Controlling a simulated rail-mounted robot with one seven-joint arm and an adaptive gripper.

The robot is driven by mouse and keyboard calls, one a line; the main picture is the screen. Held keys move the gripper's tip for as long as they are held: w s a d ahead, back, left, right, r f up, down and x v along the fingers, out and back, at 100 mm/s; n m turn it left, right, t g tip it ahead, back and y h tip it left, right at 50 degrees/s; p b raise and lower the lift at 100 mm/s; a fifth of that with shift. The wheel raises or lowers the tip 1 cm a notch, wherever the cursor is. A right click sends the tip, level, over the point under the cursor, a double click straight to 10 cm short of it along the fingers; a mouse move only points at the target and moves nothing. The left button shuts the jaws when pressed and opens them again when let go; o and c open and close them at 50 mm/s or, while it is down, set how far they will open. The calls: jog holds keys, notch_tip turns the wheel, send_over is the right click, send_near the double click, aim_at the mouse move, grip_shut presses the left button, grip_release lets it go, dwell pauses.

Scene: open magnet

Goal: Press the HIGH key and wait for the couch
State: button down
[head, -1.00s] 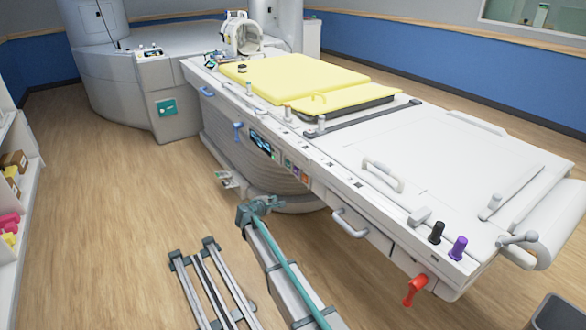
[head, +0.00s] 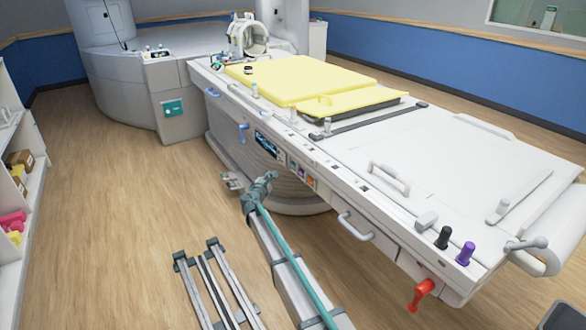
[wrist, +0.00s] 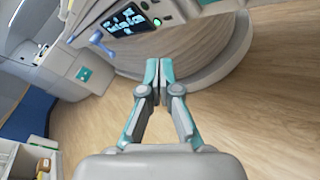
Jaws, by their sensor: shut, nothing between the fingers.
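The couch (head: 450,165) is a long white table with yellow pads on its far half. On its side is a control panel with a dark lit display (head: 267,143) and a few small coloured keys (head: 301,173) to its right. I cannot read which key is HIGH. The wrist view shows the display (wrist: 124,20) at the top, with a round green-lit button (wrist: 157,21) beside it. My gripper (head: 271,175) is below the panel, beside the couch's base and apart from the keys. In the wrist view its fingers (wrist: 152,70) are together and empty, over the floor and base.
A red handle (head: 419,294), a white side rail (head: 355,226) and a blue hook (head: 243,132) stick out from the couch side. Black (head: 442,237) and purple (head: 466,253) knobs stand on the near edge. A shelf (head: 30,165) stands at left.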

aim_at(294, 166)
jog(key=shift+w+d, duration=0.85)
jog(key=shift+d, duration=0.35)
jog(key=shift+w+d, duration=0.85)
jog(key=shift+d, duration=0.3)
jog(key=shift+w+d, duration=0.85)
jog(key=shift+d, duration=0.35)
jog(key=shift+w+d, duration=0.25)
jog(key=shift+d, duration=0.05)
